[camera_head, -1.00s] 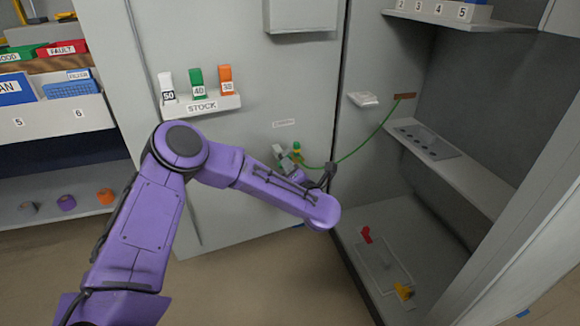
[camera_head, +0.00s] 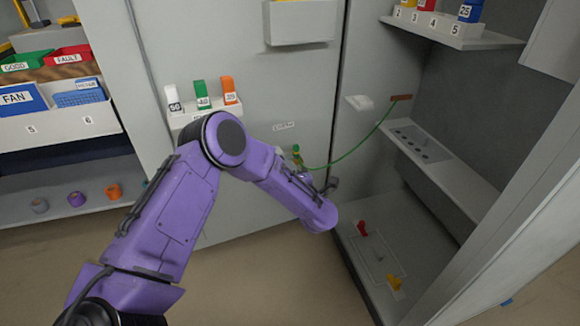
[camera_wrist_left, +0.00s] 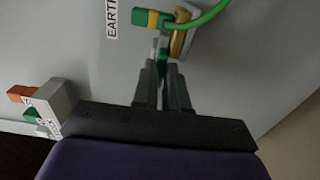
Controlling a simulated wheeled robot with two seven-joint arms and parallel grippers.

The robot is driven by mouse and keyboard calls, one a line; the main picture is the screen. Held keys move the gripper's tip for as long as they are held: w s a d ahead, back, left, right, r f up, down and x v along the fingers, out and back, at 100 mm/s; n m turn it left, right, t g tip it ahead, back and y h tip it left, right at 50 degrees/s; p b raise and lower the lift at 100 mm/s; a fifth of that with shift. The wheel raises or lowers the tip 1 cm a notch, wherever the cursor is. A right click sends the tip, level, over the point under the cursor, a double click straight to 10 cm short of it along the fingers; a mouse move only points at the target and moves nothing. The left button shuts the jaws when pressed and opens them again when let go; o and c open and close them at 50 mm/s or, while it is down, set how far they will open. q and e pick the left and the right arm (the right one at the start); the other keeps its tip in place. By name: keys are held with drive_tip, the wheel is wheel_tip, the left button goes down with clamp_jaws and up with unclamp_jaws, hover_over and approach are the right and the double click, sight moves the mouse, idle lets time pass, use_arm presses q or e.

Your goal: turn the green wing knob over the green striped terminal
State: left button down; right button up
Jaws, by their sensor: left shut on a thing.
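The green-and-yellow striped terminal (camera_wrist_left: 152,19) sits at the top of the left wrist view, beside a brass part (camera_wrist_left: 183,38) and under a green wire (camera_wrist_left: 208,14). My left gripper (camera_wrist_left: 162,72) is just below it, its fingers closed around the green wing knob (camera_wrist_left: 162,54). Most of the knob is hidden between the fingers. In the head view the terminal (camera_head: 297,151) is small on the grey door, and my purple left arm covers most of the gripper. My right gripper is in neither view.
An EARTH label (camera_wrist_left: 112,17) is on the door beside the terminal. The green wire (camera_head: 350,157) runs right to a brown block (camera_head: 401,98) in the cabinet. A stock holder (camera_head: 203,114) projects from the door. Red (camera_head: 362,229) and yellow (camera_head: 394,282) pieces lie on the cabinet floor.

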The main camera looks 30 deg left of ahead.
use_arm(q)
drive_tip(key=shift+f, duration=0.1)
idle(0.3)
drive_tip(key=c, duration=1.2)
unclamp_jaws()
drive_tip(key=shift+o, duration=0.2)
drive_tip(key=p+v, duration=0.2)
drive_tip(key=v, duration=0.8)
drive_tip(key=shift+s+d, duration=0.2)
drive_tip(key=shift+s, duration=0.05)
